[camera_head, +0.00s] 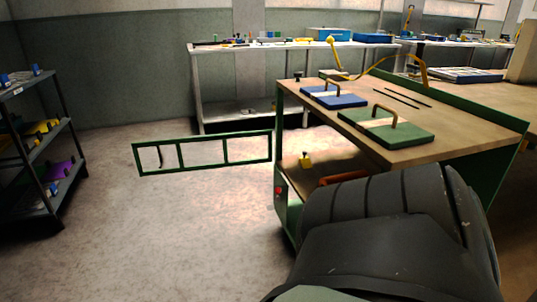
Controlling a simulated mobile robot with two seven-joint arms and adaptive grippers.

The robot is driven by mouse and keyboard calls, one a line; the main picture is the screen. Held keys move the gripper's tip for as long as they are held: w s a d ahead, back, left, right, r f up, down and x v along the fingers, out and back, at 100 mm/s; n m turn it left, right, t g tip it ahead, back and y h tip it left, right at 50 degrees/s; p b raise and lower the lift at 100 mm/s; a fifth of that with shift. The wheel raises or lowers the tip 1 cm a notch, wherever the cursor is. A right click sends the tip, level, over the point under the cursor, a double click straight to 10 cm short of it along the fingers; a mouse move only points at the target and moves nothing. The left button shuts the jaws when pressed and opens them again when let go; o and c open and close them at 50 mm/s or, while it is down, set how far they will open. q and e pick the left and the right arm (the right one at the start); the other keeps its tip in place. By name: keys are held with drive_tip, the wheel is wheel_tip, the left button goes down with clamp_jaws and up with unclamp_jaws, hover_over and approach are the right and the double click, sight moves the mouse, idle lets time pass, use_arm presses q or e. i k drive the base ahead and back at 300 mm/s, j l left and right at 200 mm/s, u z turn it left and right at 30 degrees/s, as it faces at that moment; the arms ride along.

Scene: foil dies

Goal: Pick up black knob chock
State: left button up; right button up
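I cannot single out the black knob chock for certain. A small yellow block (306,161) with a dark top stands inside the green cart, below its wooden top. A small dark piece (297,76) sits at the back left corner of the cart's top (455,118). Both are too small to make out well. A large dark link of my own arm fills the lower right and hides part of the cart. Neither of my grippers is in view.
A blue plate (334,99) and a green plate (386,126), both with handles, lie on the cart. A green frame (202,152) juts left from it. A dark shelf rack (50,158) stands left, a loaded bench (215,49) behind. Floor at left centre is clear.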

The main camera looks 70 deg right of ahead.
sight(304, 162)
drive_tip(key=i+z, duration=0.3)
drive_tip(key=z, duration=0.2)
drive_tip(key=i+z, duration=0.45)
drive_tip(key=i+j+z, duration=0.15)
drive_tip(key=z, duration=0.35)
drive_tip(key=i+j+z, duration=0.1)
drive_tip(key=z, duration=0.4)
drive_tip(key=i+j+z, duration=0.2)
drive_tip(key=z, duration=0.3)
drive_tip(key=i+j+z, duration=0.25)
drive_tip(key=z, duration=0.2)
drive_tip(key=i+j+z, duration=0.15)
drive_tip(key=z, duration=0.25)
drive_tip(key=j+z, duration=0.4)
drive_tip(key=i+j+z, duration=0.15)
drive_tip(key=z, duration=0.25)
drive_tip(key=j, duration=0.1)
